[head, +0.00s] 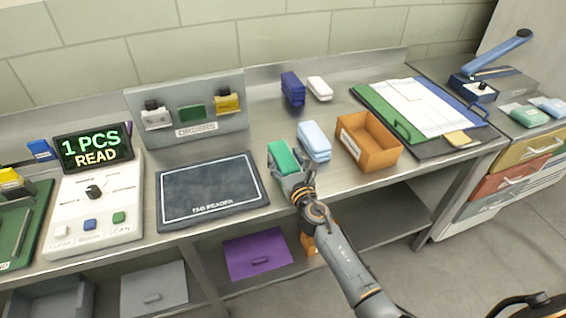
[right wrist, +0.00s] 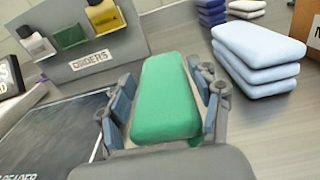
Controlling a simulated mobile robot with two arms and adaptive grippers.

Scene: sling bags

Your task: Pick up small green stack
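The small green stack (head: 283,155) is at the front of the counter, at the tip of my right gripper (head: 287,172). In the right wrist view the green stack (right wrist: 167,98) lies between the two fingers of my right gripper (right wrist: 165,95), with its near end close to the palm. One finger is on each side, very close to it. I cannot tell whether both pads press on it or whether it is clear of the counter. My left gripper is not in view.
A light blue stack (head: 314,141) stands just right of the green one. An orange open box (head: 369,142) is further right, the dark tag reader mat (head: 208,188) is left, and the grey orders rack (head: 190,112) is behind. Dark blue (head: 292,89) and white (head: 320,88) stacks sit at the back.

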